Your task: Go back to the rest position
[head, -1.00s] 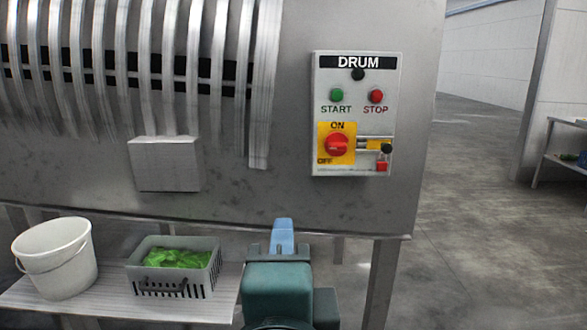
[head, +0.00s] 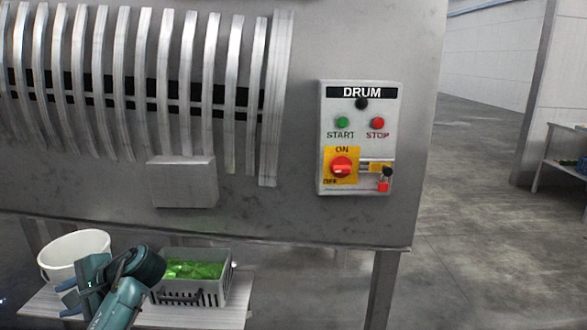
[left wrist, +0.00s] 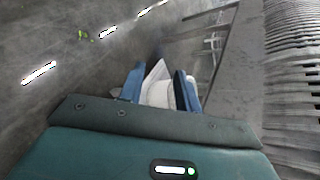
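My left gripper (head: 66,298) is at the lower left of the head view, in front of the white bucket and left of the grey crate. In the left wrist view its two blue fingers (left wrist: 158,88) stand apart. The grey drum control panel (head: 359,137) is well to the right of the gripper, with a red rotary switch (head: 342,168) on a yellow plate. My right gripper is in neither view.
The white bucket (head: 75,250) and a grey crate (head: 205,293) of green leaves stand on a low shelf (head: 215,319) under the drum machine (head: 290,225). A machine leg (head: 383,290) stands at right. Open floor (head: 470,230) lies beyond it.

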